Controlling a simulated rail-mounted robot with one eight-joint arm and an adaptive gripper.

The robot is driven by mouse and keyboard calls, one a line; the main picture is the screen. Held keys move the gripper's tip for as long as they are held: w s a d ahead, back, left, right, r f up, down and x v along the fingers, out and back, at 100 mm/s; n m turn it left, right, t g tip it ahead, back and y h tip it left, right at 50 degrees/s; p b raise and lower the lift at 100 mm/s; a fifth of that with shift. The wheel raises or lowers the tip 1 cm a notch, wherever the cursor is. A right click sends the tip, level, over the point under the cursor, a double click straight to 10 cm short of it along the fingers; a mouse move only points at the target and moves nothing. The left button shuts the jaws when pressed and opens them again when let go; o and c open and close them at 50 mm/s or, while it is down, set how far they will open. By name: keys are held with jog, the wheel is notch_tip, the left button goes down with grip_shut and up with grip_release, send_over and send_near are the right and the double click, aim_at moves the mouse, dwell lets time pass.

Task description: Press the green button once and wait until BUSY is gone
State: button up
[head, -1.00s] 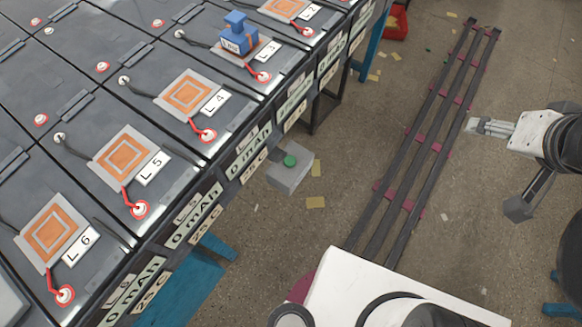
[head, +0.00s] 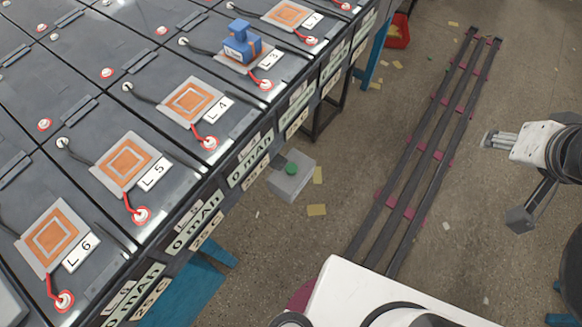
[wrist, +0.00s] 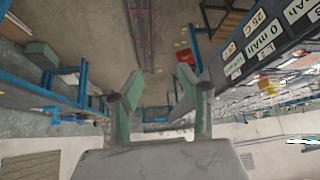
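The green button (head: 291,168) sits on top of a grey box (head: 287,186) beside the front edge of the battery table in the head view. No BUSY sign can be read in these frames. My gripper (head: 488,141) is at the right of the head view, over the floor beyond the rails and well apart from the button. In the wrist view my gripper (wrist: 158,78) has its two fingers spread with nothing between them. The button does not show in the wrist view.
The battery table (head: 175,243) fills the left, with pads L4 (head: 192,102), L5 (head: 124,163) and L6 (head: 53,237). A blue block (head: 241,44) stands on pad L3. Dark floor rails (head: 416,160) run between table and arm. A red bin (head: 397,31) stands far back.

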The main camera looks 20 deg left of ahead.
grip_shut()
dwell(1.2)
